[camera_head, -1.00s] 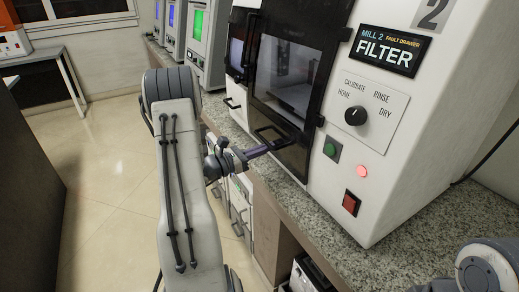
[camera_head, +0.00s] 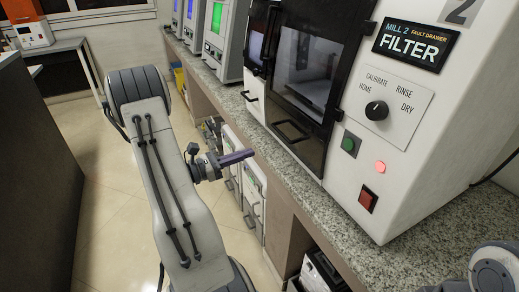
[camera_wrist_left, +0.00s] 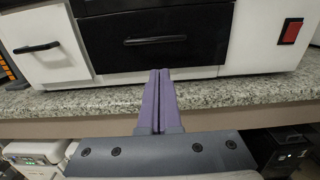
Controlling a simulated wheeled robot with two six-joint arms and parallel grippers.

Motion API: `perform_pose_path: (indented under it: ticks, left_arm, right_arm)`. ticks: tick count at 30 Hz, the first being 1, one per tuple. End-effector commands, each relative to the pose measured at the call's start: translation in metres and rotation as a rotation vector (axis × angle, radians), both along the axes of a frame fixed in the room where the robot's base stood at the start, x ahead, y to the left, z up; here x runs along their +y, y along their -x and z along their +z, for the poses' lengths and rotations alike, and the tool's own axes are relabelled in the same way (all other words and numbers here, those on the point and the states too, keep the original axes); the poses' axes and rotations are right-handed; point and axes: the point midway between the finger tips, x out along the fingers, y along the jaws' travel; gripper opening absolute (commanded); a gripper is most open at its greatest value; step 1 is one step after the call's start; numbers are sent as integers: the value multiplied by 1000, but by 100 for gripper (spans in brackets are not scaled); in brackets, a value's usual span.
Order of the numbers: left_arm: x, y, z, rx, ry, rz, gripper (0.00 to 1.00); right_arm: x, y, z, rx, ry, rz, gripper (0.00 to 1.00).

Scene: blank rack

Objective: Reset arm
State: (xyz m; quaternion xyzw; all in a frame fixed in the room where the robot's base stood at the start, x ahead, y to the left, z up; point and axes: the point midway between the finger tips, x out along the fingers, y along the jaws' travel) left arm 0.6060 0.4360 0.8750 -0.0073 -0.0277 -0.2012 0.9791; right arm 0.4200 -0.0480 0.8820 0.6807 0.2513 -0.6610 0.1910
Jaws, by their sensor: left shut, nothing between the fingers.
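My left gripper (camera_head: 236,158) is shut and empty, its purple fingers pointing right, in front of the counter edge and apart from the machine.
The machine carries a dial (camera_head: 376,110), a green button (camera_head: 351,144), a lit red lamp (camera_head: 380,167) and a red switch (camera_head: 368,199). Open floor (camera_head: 110,205) lies left of my arm.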

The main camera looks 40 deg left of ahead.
Motion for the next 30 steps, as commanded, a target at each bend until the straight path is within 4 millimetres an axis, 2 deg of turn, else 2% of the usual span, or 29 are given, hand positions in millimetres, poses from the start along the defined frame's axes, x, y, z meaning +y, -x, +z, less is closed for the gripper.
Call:
perform_pose_path:
  ticks: [4, 12, 14, 16, 17, 20, 21, 23, 24, 27, 30]
  left_arm:
    - [4, 10, -1, 0, 1, 1, 0]
    - [3, 11, 0, 1, -1, -5, 0]
    - [-3, 8, 1, 6, -10, -28, 0]
    - [-22, 0, 3, 18, -36, -90, 0]
    - [-35, -4, 5, 25, -54, -132, 0]
    - [-95, -17, 10, 59, -146, -335, 0]
    - [-125, -18, 12, 72, -198, -438, 0]
    - [-172, -15, 13, 86, -290, -604, 0]
    - [-202, -9, 13, 91, -358, -719, 0]
    - [-266, 17, 12, 79, -537, -992, 0]
    - [-314, 52, 9, 34, -732, -1251, 0]
  right_arm:
    - [0, 0, 0, 0, 0, 0, 50]
    - [0, 0, 0, 0, 0, 0, 50]
    - [0, 0, 0, 0, 0, 0, 50]
    - [0, 0, 0, 0, 0, 0, 50]
    - [0, 0, 0, 0, 0, 0, 50]
    - [0, 0, 0, 0, 0, 0, 50]
    - [0, 0, 0, 0, 0, 0, 50]
    - [0, 0, 0, 0, 0, 0, 50]
    - [0, 0, 0, 0, 0, 0, 50]
    - [0, 0, 0, 0, 0, 0, 50]
    - [0, 0, 0, 0, 0, 0, 50]
